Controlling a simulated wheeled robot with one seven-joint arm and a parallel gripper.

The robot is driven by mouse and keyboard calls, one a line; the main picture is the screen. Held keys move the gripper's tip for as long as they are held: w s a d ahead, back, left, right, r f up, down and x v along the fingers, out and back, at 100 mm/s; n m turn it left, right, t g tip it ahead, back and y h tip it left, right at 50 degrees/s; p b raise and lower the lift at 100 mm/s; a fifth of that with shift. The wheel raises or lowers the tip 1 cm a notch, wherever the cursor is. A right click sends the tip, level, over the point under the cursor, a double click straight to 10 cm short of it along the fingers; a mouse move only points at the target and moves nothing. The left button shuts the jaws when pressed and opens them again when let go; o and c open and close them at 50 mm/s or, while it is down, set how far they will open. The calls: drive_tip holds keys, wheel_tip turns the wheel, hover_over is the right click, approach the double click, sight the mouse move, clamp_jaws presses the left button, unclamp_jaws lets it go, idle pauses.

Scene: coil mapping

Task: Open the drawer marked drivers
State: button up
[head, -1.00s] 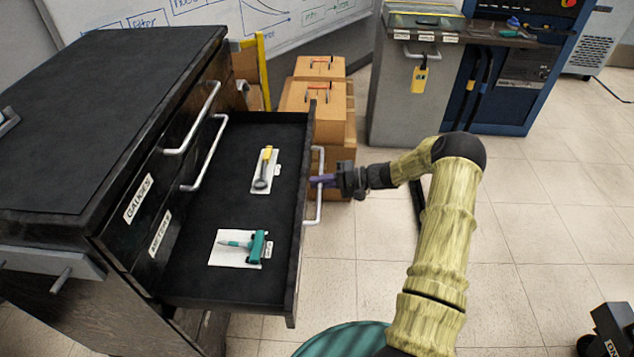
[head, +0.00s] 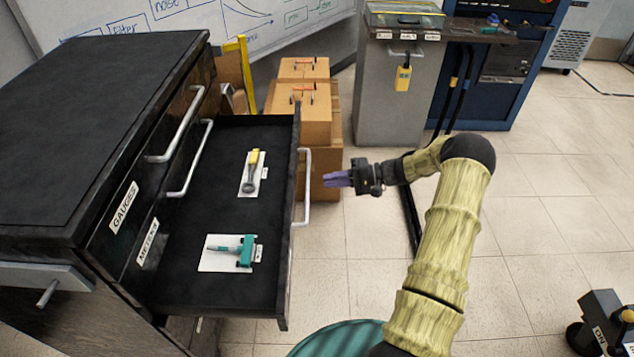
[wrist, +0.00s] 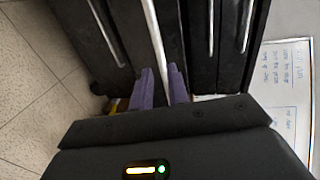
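A drawer (head: 215,292) of the dark cabinet stands pulled out, its front edge and bar handle (head: 305,188) facing right. Its own label does not show, so I cannot read whether it is marked drivers. The two drawers above it are shut and labelled GAUGES (head: 124,207) and, less clearly, METERS (head: 147,242). My gripper (head: 338,179) is just right of the handle, apart from it, with purple fingers pointing at it. In the wrist view the fingers (wrist: 161,88) are spread with a gap between them, and the handle (wrist: 155,35) runs ahead of the gap.
Inside the open drawer lie a yellow-handled tool (head: 251,172) and a teal tool (head: 234,249) on white cards. A grey cabinet (head: 392,95) stands at the back.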

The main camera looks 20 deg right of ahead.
drive_tip(key=v, duration=0.9)
drive_tip(key=shift+d, duration=0.3)
drive_tip(key=s+a+r+n+g+h, duration=0.1)
drive_tip(key=s+a+g+h, duration=0.25)
drive_tip(key=a, duration=0.35)
drive_tip(key=s+a+r+g+h, duration=0.2)
drive_tip(key=s+a+h, duration=0.15)
drive_tip(key=a, duration=0.25)
drive_tip(key=s+a+r+n+t+h, duration=0.1)
drive_tip(key=s+a+r+t+h, duration=0.2)
drive_tip(key=s, duration=0.5)
drive_tip(key=s+a+r+n+t+h, duration=0.1)
drive_tip(key=s+a+r+n+h, duration=0.1)
drive_tip(key=s+a+r+h, duration=0.45)
wheel_tip(320, 180, up, 22)
drive_tip(key=s+d+y+p, duration=0.1)
drive_tip(key=d+p, duration=0.2)
drive_tip(key=p, duration=2)
drive_tip(key=shift+s+f+g, duration=0.15)
drive_tip(key=shift+f+g, duration=0.1)
drive_tip(key=shift+g, duration=0.1)
